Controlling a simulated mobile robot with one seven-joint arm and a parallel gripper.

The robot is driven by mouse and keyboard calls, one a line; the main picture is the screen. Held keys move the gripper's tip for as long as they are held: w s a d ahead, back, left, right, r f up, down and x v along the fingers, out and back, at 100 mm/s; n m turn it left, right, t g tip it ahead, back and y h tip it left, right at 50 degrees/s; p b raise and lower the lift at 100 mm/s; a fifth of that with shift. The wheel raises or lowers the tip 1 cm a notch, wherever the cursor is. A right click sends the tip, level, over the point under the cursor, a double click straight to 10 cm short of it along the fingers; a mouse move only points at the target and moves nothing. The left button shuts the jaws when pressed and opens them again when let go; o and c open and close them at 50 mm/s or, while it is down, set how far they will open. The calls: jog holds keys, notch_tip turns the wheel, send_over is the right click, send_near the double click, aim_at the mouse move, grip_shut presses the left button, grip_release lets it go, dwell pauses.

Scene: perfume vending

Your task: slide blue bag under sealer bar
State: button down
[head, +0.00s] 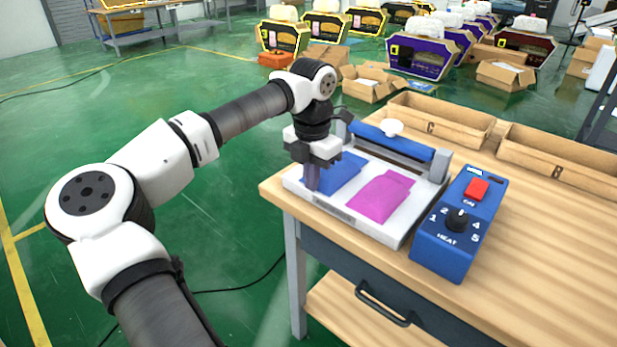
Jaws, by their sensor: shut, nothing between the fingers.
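The blue bag (345,172) lies flat on the white sealer bed (369,222), on its left side. A magenta bag (384,196) lies to its right on the same bed. The blue sealer bar (391,139) with a white knob (391,127) spans the back of the bed, behind both bags. My gripper (312,187) points down over the near left part of the blue bag. Its fingers are shut and hide part of the bag. I cannot tell whether the fingertips touch the bag.
A blue control box (459,225) with a dial and red switch stands right of the sealer.

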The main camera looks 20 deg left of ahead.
aim_at(338, 165)
jog(key=w, duration=0.1)
jog(key=w+d+p, duration=0.1)
jog(key=w, duration=0.2)
jog(key=shift+w+d+r+p, duration=0.15)
jog(key=shift+w+d+p, duration=0.2)
jog(key=shift+p, duration=0.05)
jog(key=shift+w+d, duration=0.15)
jog(key=shift+w, duration=0.35)
jog(key=shift+s, duration=0.1)
